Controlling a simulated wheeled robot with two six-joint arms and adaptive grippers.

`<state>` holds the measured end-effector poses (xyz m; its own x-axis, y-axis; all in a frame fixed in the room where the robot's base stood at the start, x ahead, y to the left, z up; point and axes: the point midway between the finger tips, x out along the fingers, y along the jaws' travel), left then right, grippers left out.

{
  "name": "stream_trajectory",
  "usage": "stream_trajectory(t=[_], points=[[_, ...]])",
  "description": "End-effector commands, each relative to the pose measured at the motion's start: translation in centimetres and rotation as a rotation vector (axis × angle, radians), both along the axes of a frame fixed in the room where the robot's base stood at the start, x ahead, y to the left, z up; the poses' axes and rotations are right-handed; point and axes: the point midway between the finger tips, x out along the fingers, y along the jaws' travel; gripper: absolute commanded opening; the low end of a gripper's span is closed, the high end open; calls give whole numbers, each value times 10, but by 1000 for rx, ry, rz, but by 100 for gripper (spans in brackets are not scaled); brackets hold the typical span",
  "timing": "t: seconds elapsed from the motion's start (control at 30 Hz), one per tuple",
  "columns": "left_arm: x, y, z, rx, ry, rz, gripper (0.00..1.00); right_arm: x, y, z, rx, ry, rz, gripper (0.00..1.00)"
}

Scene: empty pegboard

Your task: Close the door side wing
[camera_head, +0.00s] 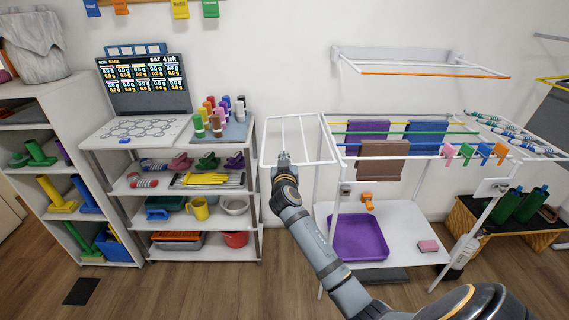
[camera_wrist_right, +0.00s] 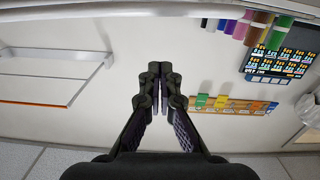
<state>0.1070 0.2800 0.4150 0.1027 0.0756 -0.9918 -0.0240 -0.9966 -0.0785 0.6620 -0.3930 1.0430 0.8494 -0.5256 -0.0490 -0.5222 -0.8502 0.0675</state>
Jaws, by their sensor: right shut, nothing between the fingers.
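A white drying rack (camera_head: 412,240) stands right of centre in the head view. Its left side wing (camera_head: 263,140), a white frame with thin inner bars, sticks out to the left at about the level of the rack's top. Its right side wing (camera_head: 548,150) also sticks out, with striped items along it. My right gripper (camera_head: 282,158) is shut and empty, overlapping the left wing's front bar in the head view; I cannot tell whether they touch. In the wrist view the shut fingers (camera_wrist_right: 158,75) show, with a white bar (camera_wrist_right: 150,11) across the top. My left gripper is not in view.
A shelf unit (camera_head: 257,190) with bins and cups stands just left of the wing. A wall rack (camera_head: 430,72) hangs above. Cloths (camera_head: 382,168) and clips hang on the drying rack, and a purple tray (camera_head: 358,237) sits on its lower shelf.

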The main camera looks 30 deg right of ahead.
Motion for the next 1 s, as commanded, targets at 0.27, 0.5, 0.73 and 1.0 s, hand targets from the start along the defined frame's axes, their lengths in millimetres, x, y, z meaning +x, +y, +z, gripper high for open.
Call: stream_trajectory(t=[0.27,0.5,0.73,1.0], points=[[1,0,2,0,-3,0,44,5,-6,-35,-2,1,0,0],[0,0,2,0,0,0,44,6,-6,-40,0,0,1,0],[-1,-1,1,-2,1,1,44,6,-6,-41,-2,1,1,0],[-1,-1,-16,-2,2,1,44,6,-6,-59,-63,39,1,0]])
